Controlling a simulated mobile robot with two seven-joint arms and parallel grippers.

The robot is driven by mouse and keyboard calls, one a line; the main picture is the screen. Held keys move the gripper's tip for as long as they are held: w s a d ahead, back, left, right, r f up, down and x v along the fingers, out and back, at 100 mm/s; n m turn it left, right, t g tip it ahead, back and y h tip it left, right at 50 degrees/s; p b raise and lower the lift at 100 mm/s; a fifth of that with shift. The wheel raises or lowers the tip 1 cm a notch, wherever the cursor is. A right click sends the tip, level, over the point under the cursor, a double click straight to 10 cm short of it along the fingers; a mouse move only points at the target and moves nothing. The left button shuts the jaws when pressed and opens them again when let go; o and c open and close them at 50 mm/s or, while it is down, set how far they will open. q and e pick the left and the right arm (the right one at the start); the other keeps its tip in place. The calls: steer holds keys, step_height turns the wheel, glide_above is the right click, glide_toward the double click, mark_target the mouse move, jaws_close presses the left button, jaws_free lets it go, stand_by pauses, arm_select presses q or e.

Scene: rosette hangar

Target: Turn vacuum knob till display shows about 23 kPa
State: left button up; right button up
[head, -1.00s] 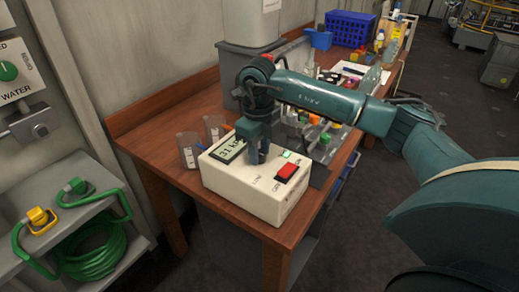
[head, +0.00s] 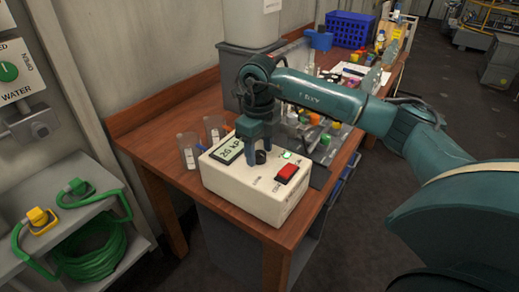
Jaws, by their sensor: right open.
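The vacuum unit is a white box (head: 240,195) on the wooden bench. Its display (head: 228,151) reads about 25 or 26 kP, with small digits that are hard to read exactly and the end of the text cut off. The small black vacuum knob (head: 261,157) shows on top, just right of the display. My right gripper (head: 257,150) points down at the knob. Its fingers are open and stand around or just behind the knob; I cannot tell whether they touch it. My left gripper is not in view.
A red switch (head: 287,172) and a small green light (head: 287,155) are close to the knob. Two clear beakers (head: 188,150) stand left of the unit. A tray of small bottles (head: 325,135) is behind it. Bare bench top (head: 170,110) lies to the back left.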

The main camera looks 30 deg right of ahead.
mark_target(259, 154)
step_height(259, 154, up, 13)
steer(key=shift+f+b, duration=0.15)
steer(key=shift+b, duration=0.15)
steer(key=shift+a, duration=0.1)
